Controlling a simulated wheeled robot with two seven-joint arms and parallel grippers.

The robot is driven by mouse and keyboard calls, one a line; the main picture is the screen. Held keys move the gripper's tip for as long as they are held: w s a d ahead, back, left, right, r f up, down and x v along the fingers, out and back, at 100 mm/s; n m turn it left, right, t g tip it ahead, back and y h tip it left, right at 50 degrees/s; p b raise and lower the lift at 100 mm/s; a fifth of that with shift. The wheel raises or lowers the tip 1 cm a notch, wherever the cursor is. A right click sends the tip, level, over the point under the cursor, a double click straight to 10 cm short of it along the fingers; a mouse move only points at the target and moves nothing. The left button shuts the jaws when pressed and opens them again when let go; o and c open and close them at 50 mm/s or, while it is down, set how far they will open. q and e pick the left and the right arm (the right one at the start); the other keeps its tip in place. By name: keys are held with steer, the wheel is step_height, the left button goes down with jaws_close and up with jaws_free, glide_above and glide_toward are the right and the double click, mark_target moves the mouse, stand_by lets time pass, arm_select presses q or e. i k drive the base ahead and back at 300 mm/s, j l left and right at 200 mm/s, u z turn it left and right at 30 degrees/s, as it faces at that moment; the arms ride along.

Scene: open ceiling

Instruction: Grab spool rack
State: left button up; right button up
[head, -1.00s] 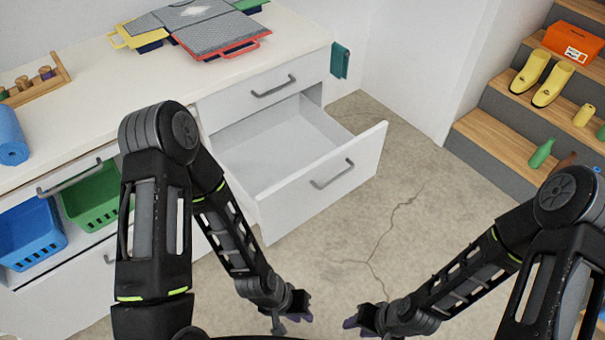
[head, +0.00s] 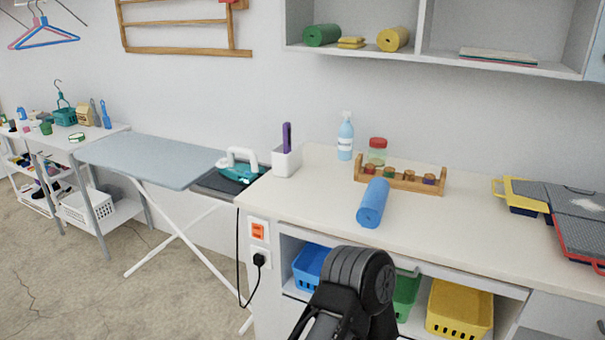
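The wooden spool rack (head: 401,181) stands on the white counter towards its back, holding several small spools in a row. A blue roll (head: 372,203) lies just in front of it. A jar with a red lid (head: 377,151) stands behind its left part. Part of my arm shows at the bottom of the head view, below the counter's front edge and apart from the rack. Neither gripper is in view.
The counter (head: 486,242) has free room right of the rack, up to the yellow and red cases. A spray bottle (head: 345,136) and white holder (head: 287,160) stand left. An ironing board (head: 150,160) with a teal iron (head: 238,171) adjoins the counter. Bins (head: 460,309) sit below.

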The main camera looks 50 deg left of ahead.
mark_target(416, 185)
steer(key=u, duration=1.15)
steer(key=z, duration=1.95)
steer(key=k+j, duration=0.3)
steer(key=j, duration=0.2)
steer(key=k+j+z, duration=0.1)
steer(key=k+j, duration=0.2)
steer(key=j, duration=0.15)
steer(key=k+j, duration=0.35)
steer(key=j, duration=0.15)
